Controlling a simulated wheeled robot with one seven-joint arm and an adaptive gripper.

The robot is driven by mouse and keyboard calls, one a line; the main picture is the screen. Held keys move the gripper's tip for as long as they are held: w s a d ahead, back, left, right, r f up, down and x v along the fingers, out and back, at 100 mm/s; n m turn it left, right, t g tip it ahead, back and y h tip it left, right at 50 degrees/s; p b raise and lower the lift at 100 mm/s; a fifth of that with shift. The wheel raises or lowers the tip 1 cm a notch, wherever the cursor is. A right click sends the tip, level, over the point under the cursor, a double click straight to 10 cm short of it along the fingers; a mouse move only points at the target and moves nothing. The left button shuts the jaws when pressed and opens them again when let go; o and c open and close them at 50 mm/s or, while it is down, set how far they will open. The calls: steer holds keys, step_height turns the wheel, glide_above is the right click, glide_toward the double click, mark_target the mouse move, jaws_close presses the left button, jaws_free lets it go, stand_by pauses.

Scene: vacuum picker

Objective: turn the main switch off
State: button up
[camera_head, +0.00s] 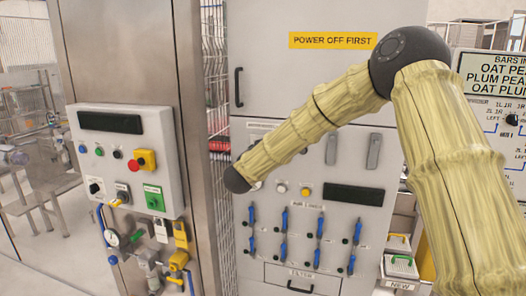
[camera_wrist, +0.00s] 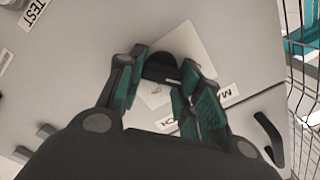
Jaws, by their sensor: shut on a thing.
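In the wrist view the main switch, a black knob (camera_wrist: 160,66), stands on a pale plate (camera_wrist: 194,50) on the grey panel. A partly covered label (camera_wrist: 229,96) beside it shows the letters "MA" and "CH". My gripper (camera_wrist: 157,84) has its teal-padded fingers on either side of the knob and is shut on it. The fingers hide part of the knob, so its exact angle is hard to read. In the head view my arm covers the switch and the gripper.
The grey cabinet (camera_head: 300,80) carries a yellow "POWER OFF FIRST" sign (camera_head: 332,41). Several blue-handled valves (camera_head: 284,220) sit low on it. A control box (camera_head: 150,122) with a red knob stands left. A wire rack (camera_wrist: 304,90) is right in the wrist view, near a black handle (camera_wrist: 268,137).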

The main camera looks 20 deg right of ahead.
steer(key=shift+f+n, duration=0.15)
steer(key=shift+n, duration=0.45)
steer(key=o, duration=1)
steer(key=shift+o, duration=0.2)
steer(key=shift+s+a, duration=0.1)
steer(key=v, duration=1.1)
steer(key=shift+s+a, duration=0.25)
steer(key=shift+s, duration=0.05)
